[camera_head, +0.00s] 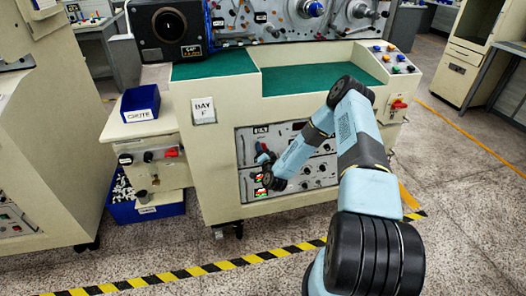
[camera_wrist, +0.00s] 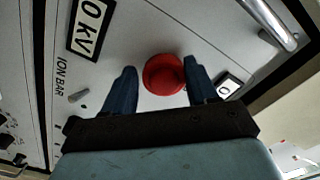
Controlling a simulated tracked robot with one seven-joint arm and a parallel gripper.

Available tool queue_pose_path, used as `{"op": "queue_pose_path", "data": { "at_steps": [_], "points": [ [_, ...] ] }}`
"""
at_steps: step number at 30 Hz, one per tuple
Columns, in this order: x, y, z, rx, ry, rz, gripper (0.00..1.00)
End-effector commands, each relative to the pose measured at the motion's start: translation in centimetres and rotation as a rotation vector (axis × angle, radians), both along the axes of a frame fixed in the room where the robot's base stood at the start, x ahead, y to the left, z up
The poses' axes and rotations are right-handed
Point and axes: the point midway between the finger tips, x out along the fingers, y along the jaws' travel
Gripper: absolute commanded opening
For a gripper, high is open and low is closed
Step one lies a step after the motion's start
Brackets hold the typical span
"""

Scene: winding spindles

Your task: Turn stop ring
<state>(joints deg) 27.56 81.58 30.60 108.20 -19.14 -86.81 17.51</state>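A round red knob (camera_wrist: 163,74) sits on a grey panel (camera_wrist: 190,30) in the wrist view. My gripper (camera_wrist: 160,68) is open, with one dark blue finger on each side of the knob. A small gap shows at the left finger; the right fingertip is very close to the knob, and I cannot tell if it touches. In the head view my gripper (camera_head: 263,158) is at the lower front panel (camera_head: 318,178) of the cream machine, and the knob is not clearly visible there. A separate ring around the knob cannot be made out.
A metal handle (camera_wrist: 270,22) and a small lever (camera_wrist: 78,96) stick out of the panel near my fingers. A blue crate (camera_head: 141,103) stands on the left side shelf. A blue bin (camera_head: 145,207) is on the floor below. Open floor lies before the striped line (camera_head: 240,262).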

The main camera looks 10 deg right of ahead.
Motion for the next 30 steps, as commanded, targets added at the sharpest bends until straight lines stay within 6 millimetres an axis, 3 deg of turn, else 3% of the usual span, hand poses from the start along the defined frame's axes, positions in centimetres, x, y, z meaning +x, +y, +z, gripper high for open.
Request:
{"op": "queue_pose_path", "data": {
  "at_steps": [5, 16, 20, 30],
  "points": [
    [0.0, 0.1, 0.1, 0.001, -0.001, 0.002, 0.74],
    [-0.7, 0.3, 0.1, 0.002, 0.000, 0.005, 0.74],
    [-2.5, 0.3, 0.0, 0.002, 0.001, 0.006, 0.74],
    [-9.2, 0.2, -0.1, 0.002, 0.001, 0.004, 0.74]
  ]
}}
